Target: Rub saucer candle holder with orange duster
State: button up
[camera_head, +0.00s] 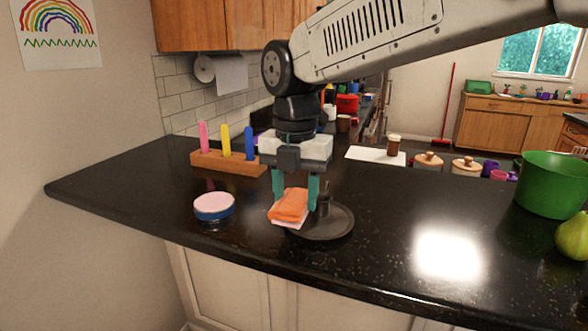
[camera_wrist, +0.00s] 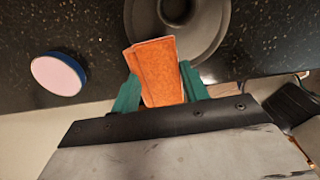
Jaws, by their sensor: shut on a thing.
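The saucer candle holder (camera_head: 334,227) is a dark round dish with a short upright cup, standing on the black counter near its front edge. It also shows in the wrist view (camera_wrist: 205,45), partly cut off at the top. My gripper (camera_head: 296,196) has teal fingers and is shut on the folded orange duster (camera_head: 288,205). The duster, with a pale pink underside, hangs over the left part of the saucer, beside the cup. In the wrist view the duster (camera_wrist: 158,72) overlaps the dish; I cannot tell whether they touch.
A round pink-topped blue tin (camera_head: 214,206) stands left of the saucer. A wooden block with coloured candles (camera_head: 228,163) is behind it. A green pot (camera_head: 551,183) and a green pear (camera_head: 574,237) are at the right. The counter between saucer and pot is clear.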

jog(key=shift+r, duration=2.2)
